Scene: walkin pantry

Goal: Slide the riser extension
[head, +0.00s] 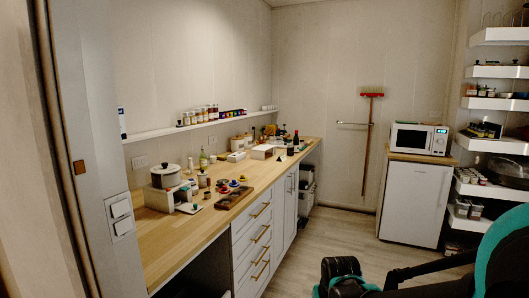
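A small riser (157,201) stands on the wooden counter (166,240) at the left, with a pale pot with a dark-knobbed lid (166,176) on top. A whitish part (189,208) juts to its right among small jars; it may be the extension, but it is too small to tell. My gripper (341,268) is at the bottom centre, black, over the floor in front of the drawers. It is well apart from the riser, and its fingers are not clear enough to show whether they are open or shut.
A door frame with light switches (121,215) stands close at the left. Drawers with brass handles (252,240) front the counter. A microwave (419,138) sits on a small white fridge (413,202). Shelves (497,105) line the right. The floor (345,232) between is clear.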

